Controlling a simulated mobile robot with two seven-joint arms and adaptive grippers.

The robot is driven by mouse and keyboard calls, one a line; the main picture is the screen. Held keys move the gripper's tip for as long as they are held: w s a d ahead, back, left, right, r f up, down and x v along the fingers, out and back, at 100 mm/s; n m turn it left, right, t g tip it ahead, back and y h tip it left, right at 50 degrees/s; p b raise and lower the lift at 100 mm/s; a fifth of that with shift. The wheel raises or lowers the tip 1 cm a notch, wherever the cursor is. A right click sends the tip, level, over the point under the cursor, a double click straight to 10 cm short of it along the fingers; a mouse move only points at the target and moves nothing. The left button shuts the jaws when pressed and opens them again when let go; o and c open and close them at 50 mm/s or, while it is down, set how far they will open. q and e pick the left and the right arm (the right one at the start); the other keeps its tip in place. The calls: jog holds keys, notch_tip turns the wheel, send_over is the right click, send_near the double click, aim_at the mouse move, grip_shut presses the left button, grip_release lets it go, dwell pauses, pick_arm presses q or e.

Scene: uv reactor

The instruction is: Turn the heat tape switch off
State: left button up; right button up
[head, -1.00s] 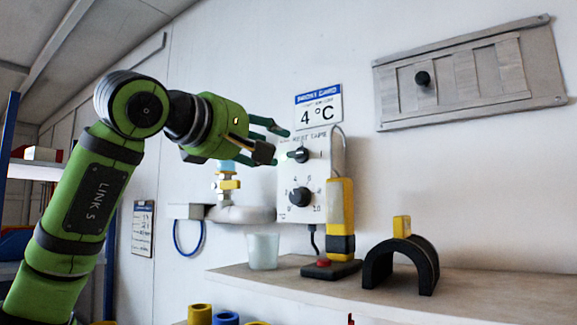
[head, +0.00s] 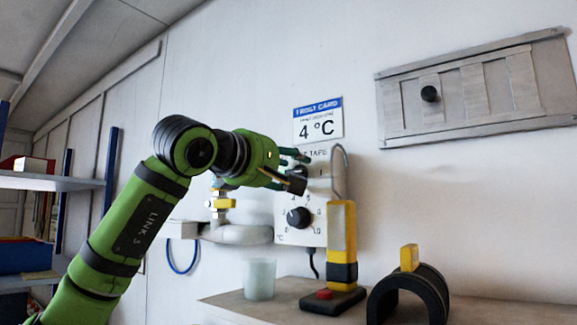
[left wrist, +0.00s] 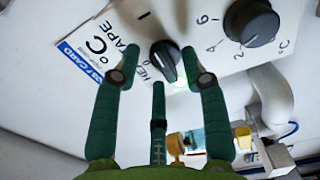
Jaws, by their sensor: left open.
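The heat tape box is a pale panel (head: 287,192) on the wall, partly behind my left gripper. Its heat tape switch, a black rotary knob (left wrist: 165,62), shows in the left wrist view between my fingertips. A green glow (left wrist: 182,84) shows beside the knob. In the head view the gripper covers most of the switch. My left gripper (head: 303,171) is open, its fingers around or just in front of the knob; contact cannot be told. A larger dial (head: 299,217) with numbers sits below the switch. My right gripper is out of view.
A frost card (head: 318,122) reading 4 °C hangs above the box. A yellow and black upright tool (head: 342,235), a frosted cup (head: 260,279) and a black arch (head: 412,295) stand on the shelf (head: 500,311). Pipes with a yellow fitting (head: 221,203) are left of the box.

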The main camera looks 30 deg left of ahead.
pick_arm(q)
jog(key=shift+c, duration=0.4)
jog(key=c, duration=0.7)
grip_shut()
jog(key=n, duration=0.4)
jog(key=n+b, duration=0.1)
jog(key=n, duration=0.3)
jog(key=shift+w+a+f+n, duration=0.1)
jog(key=shift+a+n, duration=0.1)
jog(key=shift+n, duration=0.2)
jog(key=n+b, duration=0.1)
jog(key=n, duration=0.8)
jog(key=shift+f, duration=0.15)
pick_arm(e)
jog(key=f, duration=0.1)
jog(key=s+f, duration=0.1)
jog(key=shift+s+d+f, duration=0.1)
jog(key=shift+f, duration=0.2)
